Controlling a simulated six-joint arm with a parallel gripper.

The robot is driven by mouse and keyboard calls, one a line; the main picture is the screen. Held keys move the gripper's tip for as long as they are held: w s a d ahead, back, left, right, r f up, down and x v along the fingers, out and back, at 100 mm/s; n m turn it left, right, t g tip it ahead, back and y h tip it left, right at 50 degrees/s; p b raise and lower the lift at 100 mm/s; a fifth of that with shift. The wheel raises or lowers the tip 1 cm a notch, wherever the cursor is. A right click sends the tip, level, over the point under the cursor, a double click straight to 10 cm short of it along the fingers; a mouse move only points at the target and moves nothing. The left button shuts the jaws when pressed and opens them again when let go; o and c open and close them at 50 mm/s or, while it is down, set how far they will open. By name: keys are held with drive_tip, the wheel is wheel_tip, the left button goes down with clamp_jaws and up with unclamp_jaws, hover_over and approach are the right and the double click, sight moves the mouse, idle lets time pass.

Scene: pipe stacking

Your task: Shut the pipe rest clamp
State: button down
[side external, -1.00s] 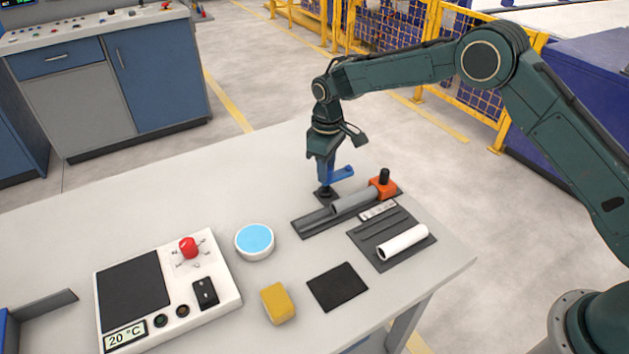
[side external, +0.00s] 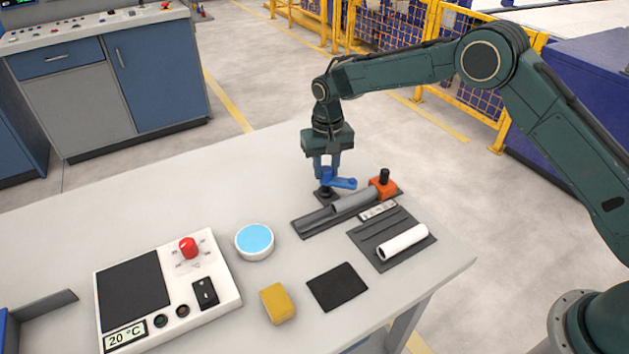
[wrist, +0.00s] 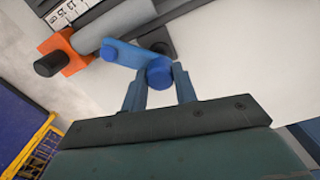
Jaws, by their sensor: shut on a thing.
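The pipe rest (side external: 309,223) is a dark grooved channel on the table with a grey pipe (side external: 352,202) lying in it. An orange block with a black knob (side external: 383,186) stands at the pipe's right end. The blue clamp lever (side external: 343,183) sits on a dark post behind the rest; in the wrist view its arm (wrist: 131,56) reaches toward the grey pipe. My gripper (side external: 328,174) points down at the lever's pivot end. In the wrist view my gripper (wrist: 159,80) has its two blue fingers shut on the round blue hub. Whether the arm touches the pipe cannot be told.
A white pipe (side external: 403,242) lies on a dark grooved tray in front. A small scale plate (side external: 378,211) lies between. A blue-topped round dish (side external: 254,241), a yellow block (side external: 278,303), a black mat (side external: 337,287) and a control box (side external: 215,265) stand nearer. The table's left back is clear.

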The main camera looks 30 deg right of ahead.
sight(326, 168)
drive_tip(key=m, duration=0.4)
drive_tip(key=shift+m, duration=0.3)
drive_tip(key=m, duration=0.4)
drive_tip(key=shift+m, duration=0.3)
drive_tip(key=c, duration=1.1)
unclamp_jaws()
drive_tip(key=shift+r, duration=0.1)
wheel_tip(326, 168, up, 14)
